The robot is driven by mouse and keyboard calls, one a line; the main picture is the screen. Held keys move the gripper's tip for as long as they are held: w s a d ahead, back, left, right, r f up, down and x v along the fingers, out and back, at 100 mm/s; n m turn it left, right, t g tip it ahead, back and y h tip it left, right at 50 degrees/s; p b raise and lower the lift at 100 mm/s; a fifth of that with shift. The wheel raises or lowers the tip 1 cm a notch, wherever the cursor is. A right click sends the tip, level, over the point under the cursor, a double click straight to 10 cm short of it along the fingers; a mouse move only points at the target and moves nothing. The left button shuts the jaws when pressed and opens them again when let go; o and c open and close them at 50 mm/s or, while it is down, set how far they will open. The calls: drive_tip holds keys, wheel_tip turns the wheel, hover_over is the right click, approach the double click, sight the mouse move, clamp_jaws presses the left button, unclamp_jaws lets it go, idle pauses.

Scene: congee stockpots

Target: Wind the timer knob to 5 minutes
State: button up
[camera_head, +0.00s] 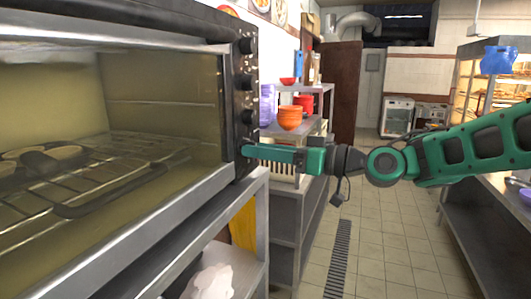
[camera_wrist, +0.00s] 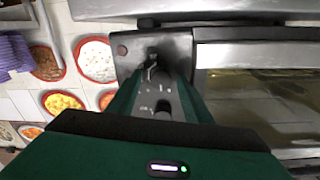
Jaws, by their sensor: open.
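The oven (camera_head: 215,185) fills the left of the head view, with a dark control panel (camera_head: 243,98) at its right edge. Several black knobs stand in a column there, among them an upper one (camera_head: 246,45) and a middle one (camera_head: 245,82). I cannot read which is the timer knob. My gripper (camera_head: 246,151) reaches in from the right, its tips at the lowest part of the panel, where they hide the lowest knob. In the wrist view my open gripper (camera_wrist: 157,82) straddles a dark panel patch with white marks; contact with a knob cannot be told.
A wire rack (camera_head: 110,170) shows inside the oven through its front. Behind my gripper is a shelf unit (camera_head: 285,210) with orange bowls (camera_head: 290,117). The tiled floor (camera_head: 375,250) on the right is clear.

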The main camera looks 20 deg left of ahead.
drive_tip(key=c, duration=1.1)
drive_tip(key=shift+o, duration=0.2)
drive_tip(key=shift+w+d+m, duration=0.1)
drive_tip(key=shift+w+m, duration=0.05)
drive_tip(key=shift+m, duration=0.15)
drive_tip(key=m, duration=0.7)
drive_tip(key=shift+w, duration=0.15)
drive_tip(key=shift+m, duration=0.4)
